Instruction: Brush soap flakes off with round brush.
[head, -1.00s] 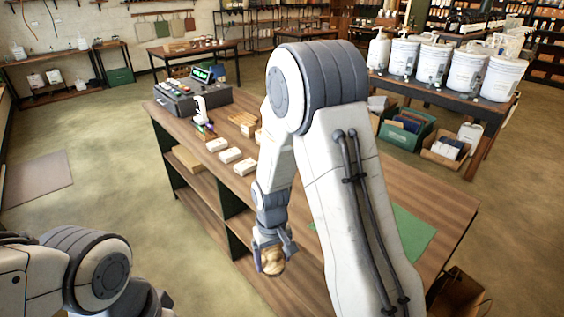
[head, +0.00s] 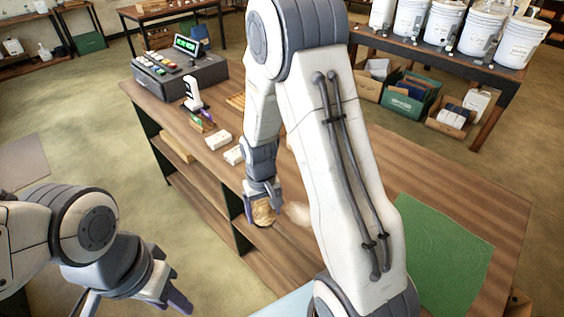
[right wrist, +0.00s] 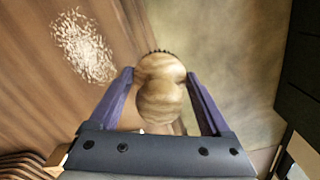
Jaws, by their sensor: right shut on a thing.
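My right gripper (head: 263,204) is shut on the round brush (head: 264,213), a tan wooden knob. In the right wrist view the brush (right wrist: 160,90) sits between the fingertips, with dark bristles showing at its far end. A loose patch of whitish soap flakes (right wrist: 84,46) lies on the brown wooden counter, left of the brush and apart from it. In the head view the pale flakes (head: 298,213) are partly hidden by my right arm. The brush is near the counter's edge. My left gripper (head: 174,287) is open and empty at lower left, away from the counter.
White soap bars (head: 219,140) lie on the counter (head: 215,172) beyond my right gripper, near a register (head: 180,72) and a white scanner (head: 192,92). A green mat (head: 440,255) lies at right. Buckets (head: 452,28) stand on a back table. Shelves lie under the counter.

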